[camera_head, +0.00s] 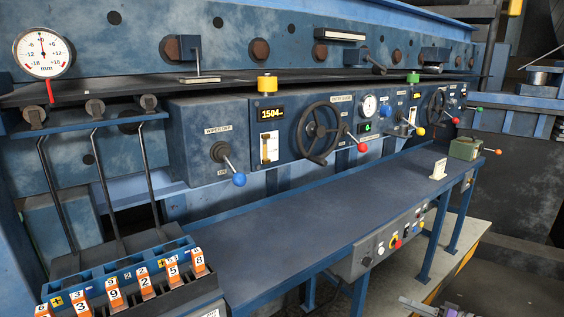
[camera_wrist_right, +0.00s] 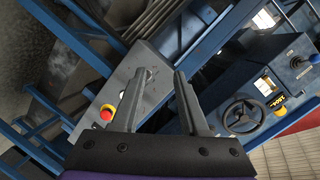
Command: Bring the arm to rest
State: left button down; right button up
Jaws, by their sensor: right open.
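My right gripper (camera_head: 418,305) shows at the bottom right edge of the head view, low and in front of the machine, partly cut off by the frame. In the right wrist view its two fingers (camera_wrist_right: 159,78) stand apart with nothing between them. It is open and empty, and no contact with the machine is visible. My left gripper is in neither view.
A blue bench (camera_head: 310,205) runs along the machine, with a small white block (camera_head: 438,169) on it. A control box (camera_head: 385,242) with a red button hangs under its front edge. A panel carries handwheels (camera_head: 318,132) and levers. Numbered orange tags (camera_head: 145,283) stand at the lower left.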

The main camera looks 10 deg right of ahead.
jog(key=s+a+r+n+g+h+p, duration=0.1)
jog(key=s+a+r+g+p, duration=0.2)
jog(key=a, duration=0.7)
jog(key=s+a+r+g+h+p, duration=0.1)
jog(key=s+a+g, duration=0.3)
jog(key=a, duration=0.6)
jog(key=s+a+n+h+p, duration=0.1)
jog(key=s+a+h+p, duration=0.1)
jog(key=s, duration=0.8)
jog(key=s+a+r+n+h+p, duration=0.1)
jog(key=s+a+h, duration=0.3)
jog(key=s, duration=0.6)
jog(key=shift+a+r+n+p, duration=0.3)
jog(key=shift+a+n+p, duration=0.3)
jog(key=shift+n+p, duration=0.1)
jog(key=shift+s, duration=0.15)
jog(key=shift+d, duration=0.1)
